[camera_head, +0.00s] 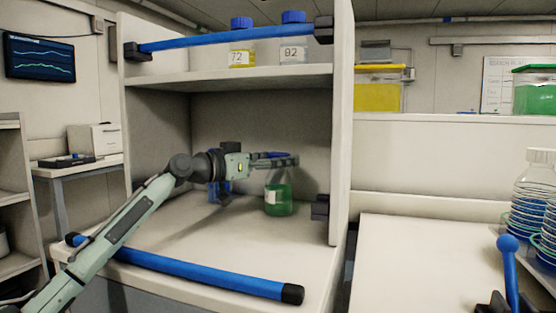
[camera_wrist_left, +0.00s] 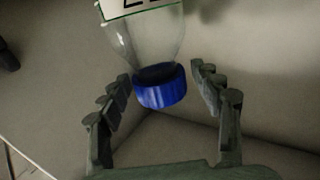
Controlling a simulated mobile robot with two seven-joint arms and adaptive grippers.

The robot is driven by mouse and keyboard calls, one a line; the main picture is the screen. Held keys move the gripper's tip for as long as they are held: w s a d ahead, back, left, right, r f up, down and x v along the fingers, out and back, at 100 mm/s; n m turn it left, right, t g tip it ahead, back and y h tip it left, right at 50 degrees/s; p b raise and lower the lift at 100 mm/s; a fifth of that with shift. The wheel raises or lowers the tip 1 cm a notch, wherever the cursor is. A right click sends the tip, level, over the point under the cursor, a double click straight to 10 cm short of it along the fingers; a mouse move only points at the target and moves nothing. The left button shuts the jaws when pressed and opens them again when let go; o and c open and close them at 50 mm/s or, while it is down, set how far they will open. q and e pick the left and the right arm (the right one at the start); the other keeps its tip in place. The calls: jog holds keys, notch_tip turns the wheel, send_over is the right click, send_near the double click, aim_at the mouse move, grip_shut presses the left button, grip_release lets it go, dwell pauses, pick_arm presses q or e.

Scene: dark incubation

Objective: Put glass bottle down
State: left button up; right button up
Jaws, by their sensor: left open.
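The glass bottle (camera_head: 279,198) with green liquid and a white label stands upright on the floor of the open lower compartment (camera_head: 228,226). My left gripper (camera_head: 291,161) reaches in from the left at the height of the bottle's top. In the left wrist view the bottle's blue cap (camera_wrist_left: 160,87) and clear neck (camera_wrist_left: 150,45) show between my open fingers, one on each side, with gaps between fingers and cap. The bottle's lower part is out of that view.
A blue bar (camera_head: 200,272) crosses the compartment's front edge below my left arm. Two blue-capped bottles (camera_head: 242,58) (camera_head: 293,52) stand on the upper shelf behind another blue bar (camera_head: 225,38). A side wall (camera_head: 341,150) closes the right.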

pick_arm(q)
jog(key=shift+s+a, duration=0.15)
jog(key=shift+a, duration=0.1)
jog(key=b+v, duration=0.2)
jog(key=v, duration=0.9)
jog(key=shift+s, duration=0.25)
pick_arm(e)
notch_tip(320, 180, up, 4)
jog(key=shift+d+f, duration=0.1)
